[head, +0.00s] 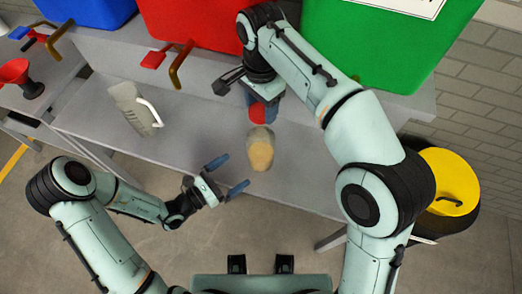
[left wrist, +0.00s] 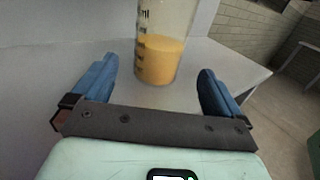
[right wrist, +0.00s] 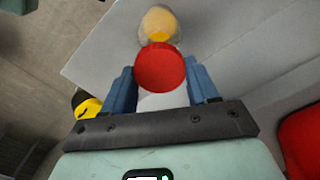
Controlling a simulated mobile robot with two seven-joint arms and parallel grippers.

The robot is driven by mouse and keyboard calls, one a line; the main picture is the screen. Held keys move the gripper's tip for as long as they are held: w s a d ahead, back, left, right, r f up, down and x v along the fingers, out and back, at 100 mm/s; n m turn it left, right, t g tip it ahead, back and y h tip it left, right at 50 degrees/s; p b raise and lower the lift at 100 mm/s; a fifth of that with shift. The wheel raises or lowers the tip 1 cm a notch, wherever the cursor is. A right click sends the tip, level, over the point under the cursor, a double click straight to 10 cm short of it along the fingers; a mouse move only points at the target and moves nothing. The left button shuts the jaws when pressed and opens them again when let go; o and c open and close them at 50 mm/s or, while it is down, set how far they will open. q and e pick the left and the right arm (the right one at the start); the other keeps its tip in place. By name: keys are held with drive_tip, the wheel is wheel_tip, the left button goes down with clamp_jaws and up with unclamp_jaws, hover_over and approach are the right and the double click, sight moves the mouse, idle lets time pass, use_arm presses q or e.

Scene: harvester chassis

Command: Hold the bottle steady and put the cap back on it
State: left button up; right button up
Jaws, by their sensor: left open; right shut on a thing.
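The clear bottle (head: 261,150) with orange-yellow contents stands upright on the grey bench. In the left wrist view the bottle (left wrist: 163,58) stands ahead of and between the open fingers, apart from both. My left gripper (head: 228,174) is open and empty, left of and nearer than the bottle in the head view. My right gripper (head: 264,109) is shut on the red cap (head: 258,114). In the right wrist view the cap (right wrist: 160,67) sits between the blue fingers and partly covers the bottle (right wrist: 158,24). I cannot tell whether cap and bottle touch.
A grey jug (head: 134,110) with a white handle stands left on the bench. Blue (head: 88,10), red (head: 195,30) and green (head: 375,40) bins line the back. A yellow-lidded drum (head: 450,180) stands at right.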

use_arm(q)
drive_tip(key=x, duration=1.1)
drive_tip(key=shift+w+d, duration=0.25)
drive_tip(key=c, duration=1.2)
use_arm(e)
hover_over(261, 130)
drive_tip(key=shift+f, duration=2.5)
drive_tip(key=shift+f, duration=0.9)
drive_tip(key=shift+f, duration=0.55)
